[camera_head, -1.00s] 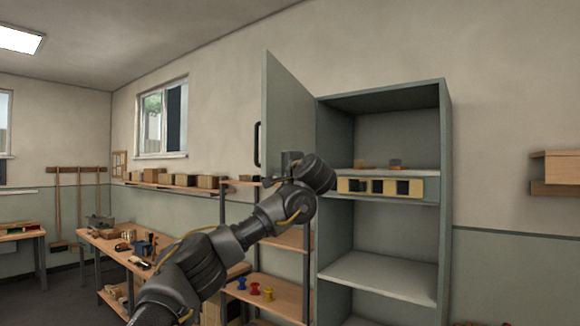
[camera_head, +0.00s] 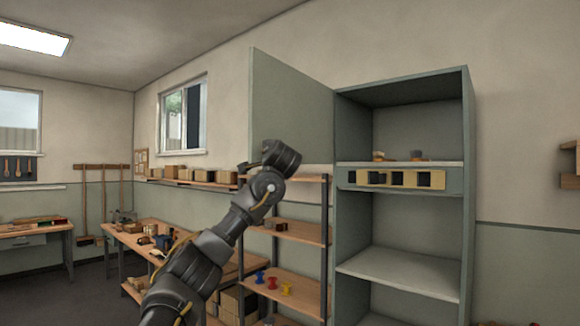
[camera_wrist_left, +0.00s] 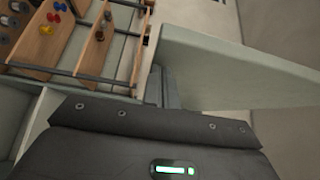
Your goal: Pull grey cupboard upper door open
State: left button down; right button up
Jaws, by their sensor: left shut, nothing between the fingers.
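The grey cupboard (camera_head: 469,200) stands at centre right in the head view. Its upper door (camera_head: 292,112) is swung wide open to the left, leaving the upper compartment (camera_head: 420,130) exposed. The door also shows as a pale slab in the left wrist view (camera_wrist_left: 225,72). The door handle is not visible now. My left gripper (camera_head: 243,169) is at the lower free edge of the door, mostly hidden behind my own wrist. It is shut with nothing held. I cannot tell whether it touches the door. My right gripper is not in view.
A yellow slotted block (camera_head: 398,179) sits in the cupboard below the upper shelf (camera_head: 440,164). An open shelf rack (camera_head: 300,234) with colored spools stands left of the cupboard. A workbench (camera_head: 125,240) with tools is further left. A wall shelf (camera_head: 570,181) is at right.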

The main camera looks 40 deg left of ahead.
pick_arm(q)
jog(key=shift+s+a+r, duration=0.1)
jog(key=shift+s+a, duration=0.1)
jog(key=shift+a, duration=0.05)
jog(key=shift+w+d, duration=0.1)
jog(key=shift+w, duration=0.05)
jog(key=b+v, duration=0.7)
jog(key=v, duration=0.6)
jog(key=shift+w+d, duration=0.2)
